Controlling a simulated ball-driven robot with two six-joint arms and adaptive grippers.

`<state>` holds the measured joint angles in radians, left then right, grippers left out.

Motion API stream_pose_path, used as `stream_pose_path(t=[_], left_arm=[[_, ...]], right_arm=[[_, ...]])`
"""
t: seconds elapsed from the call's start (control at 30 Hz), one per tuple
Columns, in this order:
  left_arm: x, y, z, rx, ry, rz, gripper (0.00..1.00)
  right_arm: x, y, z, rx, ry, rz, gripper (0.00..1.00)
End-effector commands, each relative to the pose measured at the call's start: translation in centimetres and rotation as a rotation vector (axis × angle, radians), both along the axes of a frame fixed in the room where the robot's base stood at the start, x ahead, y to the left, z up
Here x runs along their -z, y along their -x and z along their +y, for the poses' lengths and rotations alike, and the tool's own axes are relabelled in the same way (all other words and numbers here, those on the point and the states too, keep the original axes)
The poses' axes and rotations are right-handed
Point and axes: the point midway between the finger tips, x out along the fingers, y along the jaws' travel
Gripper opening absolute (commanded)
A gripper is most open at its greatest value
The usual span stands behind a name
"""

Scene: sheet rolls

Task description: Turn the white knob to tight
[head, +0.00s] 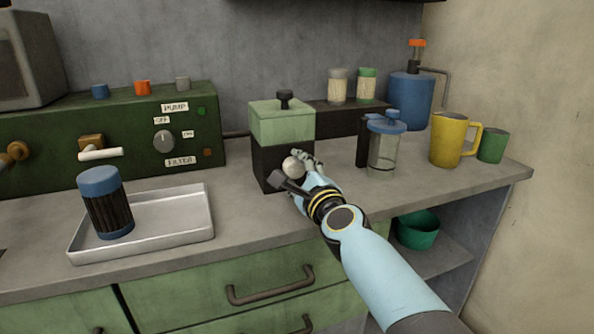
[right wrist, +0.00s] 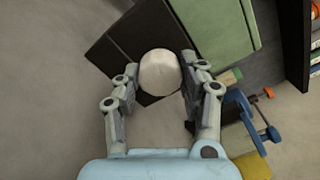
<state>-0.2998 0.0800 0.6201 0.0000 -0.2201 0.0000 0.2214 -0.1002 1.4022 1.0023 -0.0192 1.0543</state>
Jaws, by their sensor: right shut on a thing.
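The white knob (head: 292,166) is a round pale ball on the front of a box with a black lower part (head: 268,160) and a light green top (head: 281,124). In the right wrist view the knob (right wrist: 160,72) sits between the two fingers of my right gripper (right wrist: 160,88). In the head view my right gripper (head: 300,170) reaches the knob from the front right, shut on it. The knob's far side and any tight marking are hidden or too small to read. My left gripper is not in view.
A glass jar with blue lid (head: 384,150), a yellow mug (head: 450,142) and a green cup (head: 492,146) stand to the right. A metal tray (head: 180,225) holding a blue-capped cylinder (head: 108,205) lies left. A green control panel (head: 60,150) stands behind it.

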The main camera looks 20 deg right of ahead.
Motion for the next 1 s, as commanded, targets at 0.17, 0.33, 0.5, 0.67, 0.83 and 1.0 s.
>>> stream_pose_path(t=[0.17,0.33,0.5,0.67,0.83,1.0], left_arm=[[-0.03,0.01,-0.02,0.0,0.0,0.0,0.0],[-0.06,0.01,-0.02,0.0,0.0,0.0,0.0],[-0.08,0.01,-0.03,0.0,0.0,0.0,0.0],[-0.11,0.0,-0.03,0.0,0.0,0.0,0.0],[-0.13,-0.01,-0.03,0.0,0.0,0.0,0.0],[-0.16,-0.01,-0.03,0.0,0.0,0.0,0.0]], right_arm=[[0.02,-0.01,-0.03,0.001,-0.165,0.005,0.09],[0.07,0.0,0.0,0.001,-0.326,0.011,0.09],[0.12,0.0,0.03,0.0,-0.487,0.017,0.09],[0.16,0.01,0.08,0.001,-0.64,0.023,0.09],[0.2,0.02,0.12,0.001,-0.793,0.028,0.09],[0.22,0.04,0.16,0.0,-0.923,0.033,0.09]])
